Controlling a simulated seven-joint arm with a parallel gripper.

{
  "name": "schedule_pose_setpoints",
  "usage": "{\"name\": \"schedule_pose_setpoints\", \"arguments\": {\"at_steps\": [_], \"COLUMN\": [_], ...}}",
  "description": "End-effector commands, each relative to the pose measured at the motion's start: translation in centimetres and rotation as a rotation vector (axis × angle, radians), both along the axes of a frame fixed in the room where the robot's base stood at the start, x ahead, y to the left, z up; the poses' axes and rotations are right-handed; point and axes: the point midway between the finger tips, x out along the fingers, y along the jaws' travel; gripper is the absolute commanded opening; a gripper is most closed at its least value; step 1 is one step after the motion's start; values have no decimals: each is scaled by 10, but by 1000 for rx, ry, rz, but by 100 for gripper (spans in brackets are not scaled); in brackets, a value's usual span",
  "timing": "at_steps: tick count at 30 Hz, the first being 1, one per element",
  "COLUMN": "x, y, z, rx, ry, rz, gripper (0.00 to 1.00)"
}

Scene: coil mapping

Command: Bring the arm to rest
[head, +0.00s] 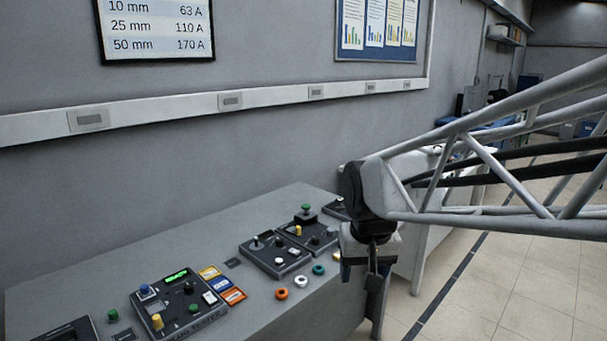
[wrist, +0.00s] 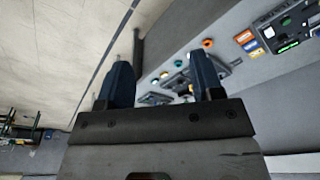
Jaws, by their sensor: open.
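My gripper (wrist: 166,84) shows in the wrist view with its two blue fingers apart and nothing between them. In the head view my gripper (head: 361,276) hangs at the end of the truss arm, beside the right end of the grey bench (head: 110,238). It partly hides that end of the bench. Its fingertips are small and partly dark there. I see no object held.
The bench carries a control box with a green display (head: 178,302), black panels (head: 275,254), coloured cards (head: 221,284) and several rings, one of them orange (head: 282,294). A wall stands behind. Tiled floor (head: 500,290) is open at the right.

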Motion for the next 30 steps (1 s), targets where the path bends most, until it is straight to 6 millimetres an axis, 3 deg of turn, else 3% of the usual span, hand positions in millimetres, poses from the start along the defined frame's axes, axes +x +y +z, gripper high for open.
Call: {"name": "schedule_pose_setpoints", "arguments": {"at_steps": [9, 18, 24, 30], "x": [-74, -136, -158, -163], "y": [-41, -67, -74, -76], "z": [-8, -24, -32, -35], "rx": [-5, -12, -16, -16], "ry": [-29, -53, -61, -61], "rz": [-37, -65, -74, -76], "gripper": [60, 60, 60, 60]}}
